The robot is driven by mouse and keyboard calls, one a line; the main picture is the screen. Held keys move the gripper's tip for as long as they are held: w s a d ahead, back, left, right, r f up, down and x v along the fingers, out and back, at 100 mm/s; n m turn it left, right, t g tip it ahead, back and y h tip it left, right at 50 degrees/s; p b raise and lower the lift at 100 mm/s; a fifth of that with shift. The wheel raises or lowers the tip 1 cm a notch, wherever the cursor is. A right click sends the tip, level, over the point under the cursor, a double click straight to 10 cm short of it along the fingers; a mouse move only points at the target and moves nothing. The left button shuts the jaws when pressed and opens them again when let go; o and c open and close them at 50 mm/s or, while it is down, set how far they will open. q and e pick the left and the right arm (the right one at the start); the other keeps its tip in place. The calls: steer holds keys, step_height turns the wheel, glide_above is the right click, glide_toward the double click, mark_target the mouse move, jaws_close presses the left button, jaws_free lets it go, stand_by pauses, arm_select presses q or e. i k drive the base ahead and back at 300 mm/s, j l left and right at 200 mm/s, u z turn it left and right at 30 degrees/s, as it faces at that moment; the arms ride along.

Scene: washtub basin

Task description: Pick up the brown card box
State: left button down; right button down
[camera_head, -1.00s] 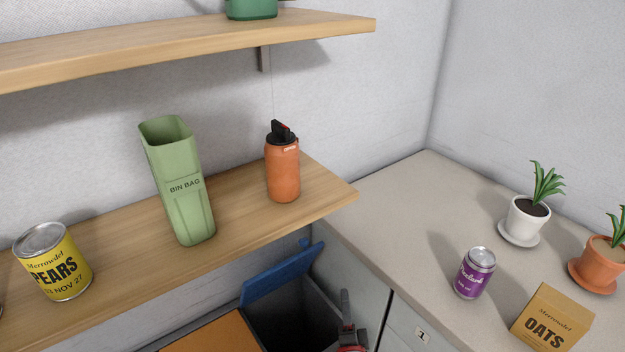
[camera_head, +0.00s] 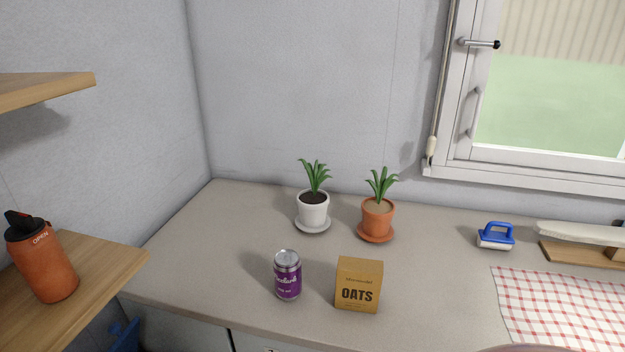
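The brown card box (camera_head: 358,285), printed "OATS", stands upright on the grey counter (camera_head: 225,262), near its front edge. A purple can (camera_head: 288,275) stands just left of it, with a small gap between them. Neither of my grippers shows in the head view.
A white pot (camera_head: 313,209) and a terracotta pot (camera_head: 377,217), each with a green plant, stand behind the box. A blue-handled brush (camera_head: 495,236) and a red-checked cloth (camera_head: 565,308) lie to the right. A wooden shelf (camera_head: 95,270) holds an orange bottle (camera_head: 42,262) at left.

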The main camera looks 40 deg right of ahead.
mark_target(358, 283)
steer(key=z, duration=1.35)
